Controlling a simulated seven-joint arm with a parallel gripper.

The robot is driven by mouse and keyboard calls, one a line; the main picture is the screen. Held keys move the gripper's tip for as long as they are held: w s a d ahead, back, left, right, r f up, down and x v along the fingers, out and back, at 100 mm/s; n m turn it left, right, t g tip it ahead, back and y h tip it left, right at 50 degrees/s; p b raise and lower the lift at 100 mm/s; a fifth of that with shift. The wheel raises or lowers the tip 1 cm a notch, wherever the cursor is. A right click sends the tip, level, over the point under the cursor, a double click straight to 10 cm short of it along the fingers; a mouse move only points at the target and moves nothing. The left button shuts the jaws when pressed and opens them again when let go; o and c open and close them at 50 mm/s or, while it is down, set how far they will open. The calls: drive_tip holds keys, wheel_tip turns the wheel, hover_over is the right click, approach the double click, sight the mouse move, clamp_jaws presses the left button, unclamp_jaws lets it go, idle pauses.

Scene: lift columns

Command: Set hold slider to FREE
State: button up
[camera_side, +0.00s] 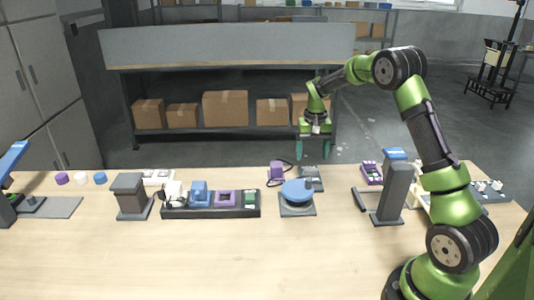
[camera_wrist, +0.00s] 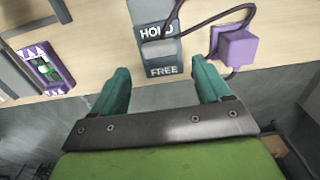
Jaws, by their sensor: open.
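The hold slider unit (camera_wrist: 158,55) is a grey block with HOLD and FREE labels, near the table's far edge in the wrist view. Its handle (camera_wrist: 157,43) appears as a light grey piece just below the HOLD label, with the FREE label further down; its exact setting is hard to tell. In the side view the unit is a small grey box (camera_side: 311,178). My gripper (camera_side: 313,153) is above and behind it, pointing down. The green fingers (camera_wrist: 160,80) are apart and empty, with the slider unit visible between them, not touching it.
A purple block (camera_wrist: 236,47) with a black cable sits beside the slider unit. A blue round turntable (camera_side: 298,191) stands in front of it. A purple-framed panel (camera_wrist: 43,68) and a grey column (camera_side: 393,190) are off to the other side. The front table is clear.

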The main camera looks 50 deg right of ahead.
sight(311, 172)
wheel_tip(311, 172, down, 5)
drive_tip(key=shift+f, duration=0.1)
idle(0.3)
clamp_jaws()
drive_tip(key=shift+w+d, duration=1.15)
drive_tip(key=shift+w, duration=0.05)
unclamp_jaws()
